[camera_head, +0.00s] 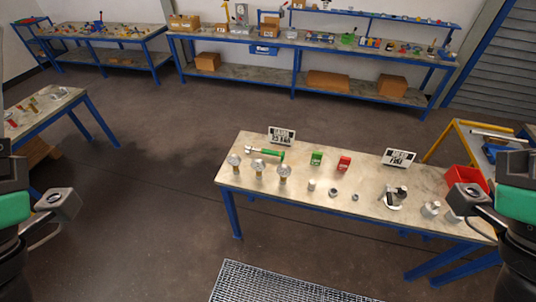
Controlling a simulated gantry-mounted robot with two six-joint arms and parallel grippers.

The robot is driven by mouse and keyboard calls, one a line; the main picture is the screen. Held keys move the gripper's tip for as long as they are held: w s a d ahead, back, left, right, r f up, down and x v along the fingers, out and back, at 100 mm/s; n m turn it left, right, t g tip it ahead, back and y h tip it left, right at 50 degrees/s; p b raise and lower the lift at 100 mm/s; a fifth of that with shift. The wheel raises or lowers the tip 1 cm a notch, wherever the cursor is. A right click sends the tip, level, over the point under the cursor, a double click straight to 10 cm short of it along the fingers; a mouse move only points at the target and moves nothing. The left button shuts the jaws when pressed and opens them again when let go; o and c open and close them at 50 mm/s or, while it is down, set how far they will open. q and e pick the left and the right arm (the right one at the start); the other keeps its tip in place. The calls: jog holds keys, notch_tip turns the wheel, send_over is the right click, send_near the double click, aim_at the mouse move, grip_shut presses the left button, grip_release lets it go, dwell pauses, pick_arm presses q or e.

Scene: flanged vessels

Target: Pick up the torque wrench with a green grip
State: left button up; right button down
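The torque wrench with the green grip (268,153) lies flat near the back edge of the light-topped table with blue legs (310,172), in the head view. Its metal end points left and its green grip points right. My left arm (12,207) is at the left edge, with a grey metal end piece (62,203) well away from the wrench. My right arm (518,205) is at the right edge, with a similar piece (470,193) near the table's right end. No fingers show clearly on either arm. Neither arm touches the wrench.
Several round gauges (259,168) stand just in front of the wrench. A sign (282,136) is behind it. A green box (316,159) and a red box (344,163) stand to its right. A red bin (465,178) is at the right. A floor grating (280,283) lies in front.

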dwell(0.4)
jog(key=shift+c, duration=2)
grip_release()
